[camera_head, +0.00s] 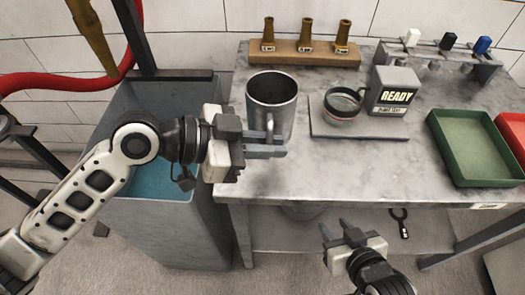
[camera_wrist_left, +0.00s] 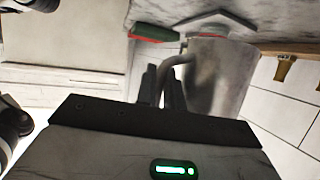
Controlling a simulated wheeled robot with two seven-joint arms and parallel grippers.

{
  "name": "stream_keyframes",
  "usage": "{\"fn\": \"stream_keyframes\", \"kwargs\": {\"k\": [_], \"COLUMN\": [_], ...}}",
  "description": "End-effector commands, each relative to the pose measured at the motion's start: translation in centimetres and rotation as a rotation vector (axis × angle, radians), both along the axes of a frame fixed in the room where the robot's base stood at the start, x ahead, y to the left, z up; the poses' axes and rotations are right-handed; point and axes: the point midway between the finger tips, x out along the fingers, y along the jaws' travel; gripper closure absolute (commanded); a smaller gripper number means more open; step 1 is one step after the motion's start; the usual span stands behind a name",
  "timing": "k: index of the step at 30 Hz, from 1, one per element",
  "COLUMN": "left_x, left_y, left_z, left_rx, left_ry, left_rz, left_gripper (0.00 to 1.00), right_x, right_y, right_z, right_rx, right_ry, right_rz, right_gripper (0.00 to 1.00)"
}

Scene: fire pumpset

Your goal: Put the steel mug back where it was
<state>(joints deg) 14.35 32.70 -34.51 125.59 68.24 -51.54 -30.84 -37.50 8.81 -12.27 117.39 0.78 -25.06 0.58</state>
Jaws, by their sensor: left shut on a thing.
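The steel mug (camera_head: 272,98) stands upright over the left part of the grey table (camera_head: 300,185), in front of the left end of the wooden nozzle rack. My left gripper (camera_head: 270,146) is shut on the mug's handle, at the mug's front side. The left wrist view shows the mug (camera_wrist_left: 222,75) with its handle between the fingers (camera_wrist_left: 163,88). I cannot tell whether the mug's base touches the table. My right gripper (camera_head: 338,232) is open and empty, in front of the table's front edge and low.
A wooden rack (camera_head: 290,52) with three brass nozzles stands at the back. Right of the mug, a grey plate (camera_head: 370,130) bears a round cup (camera_head: 342,104) beside a READY box (camera_head: 394,90). Green (camera_head: 479,180) and red (camera_head: 514,128) trays lie right. A water tank (camera_head: 150,235) stands left.

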Motion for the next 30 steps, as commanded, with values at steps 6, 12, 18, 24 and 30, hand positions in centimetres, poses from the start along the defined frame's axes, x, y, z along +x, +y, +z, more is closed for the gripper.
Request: {"fn": "stream_keyframes", "kwargs": {"k": [6, 12, 18, 24, 30], "left_x": [3.1, 4.3, 4.7, 4.7, 4.7], "left_y": [0.7, 1.0, 1.0, 1.1, 1.1], "left_z": [-3.9, -5.2, -7.5, -8.9, -9.0], "left_rx": [-0.001, -0.001, -0.003, 0.000, 0.002], "left_ry": [0.000, -0.003, 0.002, -0.004, -0.002], "left_rz": [0.004, 0.001, 0.002, 0.001, 0.000], "left_gripper": [1.00, 1.00, 1.00, 1.00, 0.77], "right_x": [-0.5, -0.6, -0.5, -0.5, -0.5], "right_y": [0.1, 0.2, 0.3, 0.3, 0.3], "right_z": [-0.6, -0.5, 0.0, -0.2, -0.6], "right_rx": [0.002, 0.005, 0.006, 0.008, 0.009], "right_ry": [0.014, 0.012, 0.009, 0.010, 0.015], "right_rz": [0.003, 0.003, 0.003, 0.000, -0.003], "right_gripper": [0.64, 0.64, 0.64, 0.64, 0.64]}}
